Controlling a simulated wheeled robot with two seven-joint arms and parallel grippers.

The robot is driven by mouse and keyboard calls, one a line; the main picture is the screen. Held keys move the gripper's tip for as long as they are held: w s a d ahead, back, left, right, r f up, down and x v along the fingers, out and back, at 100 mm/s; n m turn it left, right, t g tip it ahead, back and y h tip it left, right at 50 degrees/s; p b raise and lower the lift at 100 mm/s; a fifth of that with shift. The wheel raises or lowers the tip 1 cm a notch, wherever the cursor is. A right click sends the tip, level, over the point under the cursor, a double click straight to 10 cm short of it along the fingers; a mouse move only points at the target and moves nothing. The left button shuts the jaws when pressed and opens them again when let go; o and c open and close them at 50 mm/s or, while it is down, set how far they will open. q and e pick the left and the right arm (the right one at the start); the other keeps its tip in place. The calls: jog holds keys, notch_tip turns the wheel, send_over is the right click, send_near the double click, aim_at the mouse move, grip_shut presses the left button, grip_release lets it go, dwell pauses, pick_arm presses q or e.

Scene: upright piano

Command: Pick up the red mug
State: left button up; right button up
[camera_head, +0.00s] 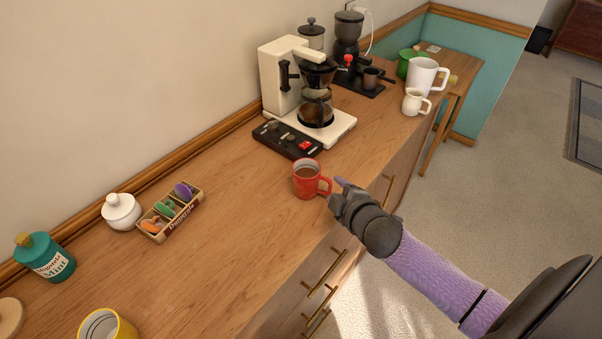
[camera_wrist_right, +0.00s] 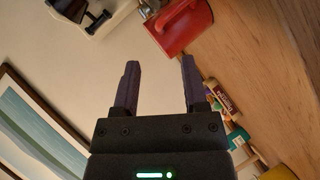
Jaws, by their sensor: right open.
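The red mug (camera_head: 308,180) stands upright on the wooden counter in front of the coffee maker and holds a brown liquid. Its handle points right, toward my right gripper. My right gripper (camera_head: 338,190) is just right of the mug, close to the handle; whether they touch I cannot tell. In the right wrist view the gripper (camera_wrist_right: 160,80) is open with nothing between its purple fingers, and the mug (camera_wrist_right: 182,30) shows beyond the right finger. My left gripper is in neither view.
The coffee maker (camera_head: 290,80) stands behind the mug. A white jug (camera_head: 422,77) and small pitcher (camera_head: 414,103) are at the far right. A rack of colored pods (camera_head: 171,213), white pot (camera_head: 121,211), teal canister (camera_head: 45,258) and yellow mug (camera_head: 106,327) are left. Counter between is clear.

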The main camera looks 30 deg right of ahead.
aim_at(324, 180)
jog(key=b+x, duration=0.1)
jog(key=x, duration=0.2)
jog(key=b+x, duration=0.1)
jog(key=x, duration=0.2)
jog(key=shift+s+d+f, duration=0.1)
jog(key=shift+f, duration=0.15)
jog(key=shift+w, duration=0.25)
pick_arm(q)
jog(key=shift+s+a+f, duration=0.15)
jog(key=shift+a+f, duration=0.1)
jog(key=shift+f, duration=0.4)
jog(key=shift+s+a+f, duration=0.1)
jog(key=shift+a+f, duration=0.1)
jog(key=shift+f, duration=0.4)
pick_arm(e)
grip_shut()
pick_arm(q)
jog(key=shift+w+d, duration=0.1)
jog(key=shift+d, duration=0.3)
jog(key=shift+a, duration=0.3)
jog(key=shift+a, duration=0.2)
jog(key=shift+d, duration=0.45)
